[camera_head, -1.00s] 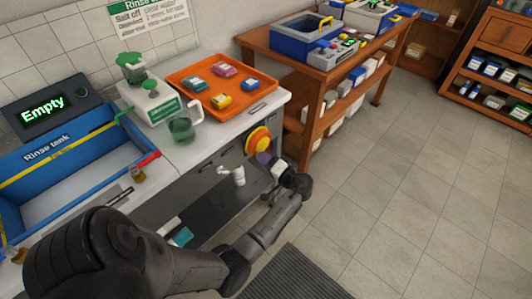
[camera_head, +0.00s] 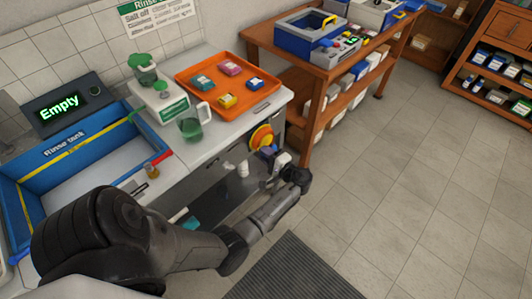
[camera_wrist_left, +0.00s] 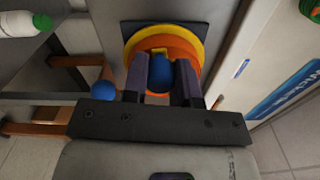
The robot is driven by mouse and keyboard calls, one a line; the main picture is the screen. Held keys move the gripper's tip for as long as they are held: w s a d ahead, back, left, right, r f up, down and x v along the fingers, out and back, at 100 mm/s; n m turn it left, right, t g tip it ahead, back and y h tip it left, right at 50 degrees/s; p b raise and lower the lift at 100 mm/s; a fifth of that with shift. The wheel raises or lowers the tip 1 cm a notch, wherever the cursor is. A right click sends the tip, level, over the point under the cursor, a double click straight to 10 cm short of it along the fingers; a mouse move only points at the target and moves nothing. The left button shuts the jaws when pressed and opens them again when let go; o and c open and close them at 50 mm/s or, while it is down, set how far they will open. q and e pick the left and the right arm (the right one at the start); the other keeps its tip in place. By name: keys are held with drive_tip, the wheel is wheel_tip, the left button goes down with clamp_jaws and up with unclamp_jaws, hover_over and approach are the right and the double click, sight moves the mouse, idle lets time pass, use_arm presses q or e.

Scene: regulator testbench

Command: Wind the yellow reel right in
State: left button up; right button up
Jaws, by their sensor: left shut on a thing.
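My left gripper (camera_head: 268,152) is at the reel's lower part. In the left wrist view its two purple-grey fingers (camera_wrist_left: 161,75) are closed around a blue knob (camera_wrist_left: 160,76) in front of the orange face. The fingers hide part of the reel. A separate blue ball (camera_wrist_left: 104,90) is left of the fingers. My right gripper is not in view.
The bench holds a rinse tank (camera_head: 70,150), an orange tray (camera_head: 254,102) with small packs, and a green jug (camera_head: 190,126). A white bottle-like item (camera_head: 243,169) is below the bench top. A wooden table (camera_head: 285,48) stands behind. The floor at right is clear.

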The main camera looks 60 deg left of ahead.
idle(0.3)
use_arm(q)
drive_tip(key=o, duration=0.9)
drive_tip(key=shift+d, duration=0.1)
drive_tip(key=shift+b+v, duration=0.6)
drive_tip(key=shift+v, duration=6.25)
drive_tip(key=shift+w, duration=0.15)
